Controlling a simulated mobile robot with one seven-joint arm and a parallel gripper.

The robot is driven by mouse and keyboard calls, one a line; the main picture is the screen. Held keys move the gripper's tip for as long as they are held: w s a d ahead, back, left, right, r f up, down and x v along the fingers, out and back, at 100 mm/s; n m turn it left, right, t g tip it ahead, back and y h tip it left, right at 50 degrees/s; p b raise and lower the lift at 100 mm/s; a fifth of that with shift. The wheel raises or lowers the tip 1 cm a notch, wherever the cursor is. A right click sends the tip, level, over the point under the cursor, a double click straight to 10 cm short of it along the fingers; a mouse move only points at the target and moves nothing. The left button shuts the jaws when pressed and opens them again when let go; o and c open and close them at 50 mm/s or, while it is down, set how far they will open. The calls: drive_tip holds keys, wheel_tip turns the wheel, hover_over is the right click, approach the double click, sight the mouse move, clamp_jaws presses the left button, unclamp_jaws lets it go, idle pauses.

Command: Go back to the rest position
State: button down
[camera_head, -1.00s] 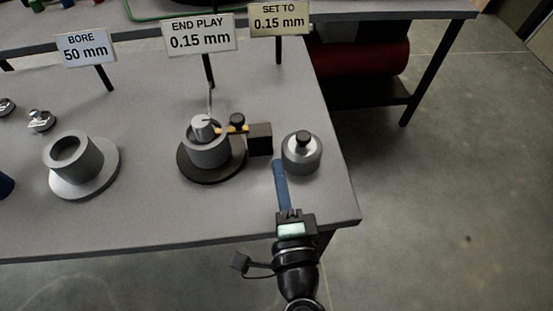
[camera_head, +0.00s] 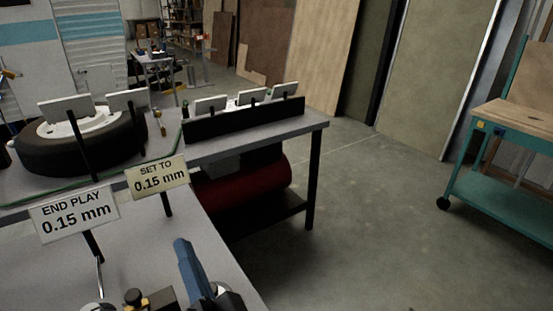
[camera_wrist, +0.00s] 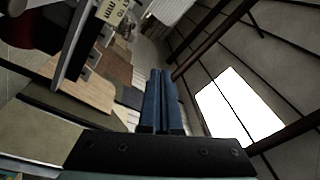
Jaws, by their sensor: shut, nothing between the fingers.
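My gripper (camera_head: 190,268) shows at the bottom of the head view, with its blue fingers pointing up above the right part of the near grey table (camera_head: 215,245). In the wrist view my gripper (camera_wrist: 161,75) has its two blue fingers side by side with nothing between them. The wrist camera looks out across the room, tilted, toward the wall and roof beams. The rest of my arm is cut off below the head view.
Signs reading END PLAY 0.15 mm (camera_head: 74,214) and SET TO 0.15 mm (camera_head: 157,178) stand on the near table. Behind it are a tyre (camera_head: 85,155) on another table and a red tank (camera_head: 245,190). A teal cart (camera_head: 500,185) stands right. Open floor (camera_head: 370,220) lies between.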

drive_tip(key=s+d+r+n+t+h+p, duration=0.1)
drive_tip(key=s+d+r+t+h+p, duration=0.1)
drive_tip(key=r, duration=1.4)
drive_tip(key=s+d+r+n+t+h+p, duration=0.2)
drive_tip(key=d+r+t+h+p, duration=0.2)
drive_tip(key=r, duration=1.2)
drive_tip(key=s+d+r+n+t+h+p, duration=0.2)
drive_tip(key=d+r+t+h+p, duration=0.2)
drive_tip(key=r, duration=1.2)
drive_tip(key=d+p, duration=0.2)
drive_tip(key=p, duration=0.1)
drive_tip(key=shift+s+d, duration=0.15)
drive_tip(key=shift+d, duration=0.2)
